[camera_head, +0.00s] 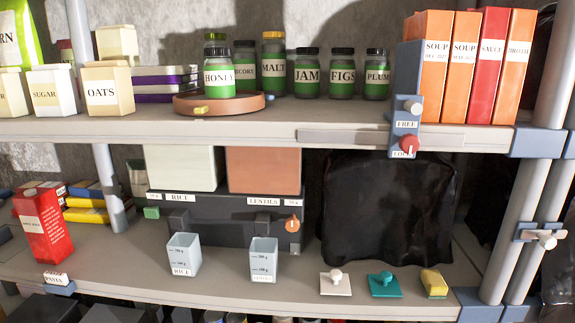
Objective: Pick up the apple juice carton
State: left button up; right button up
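On the upper shelf at the right, orange cartons marked SOUP (431,70), a red one marked SAUCE (488,70) and an orange one marked BROTH (515,70) stand in a tight row. Neither of my grippers is in view.
A blue holder (407,85) with a red knob (409,144) marked FREE and LOCK stands left of the carton row. Jars stand on a round brown tray (187,106) and beside it. Dispensers (265,169) and cups (184,254) fill the lower middle.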

aim_at(38, 210)
jog(key=k+u, duration=0.1)
jog(key=u, duration=1.25)
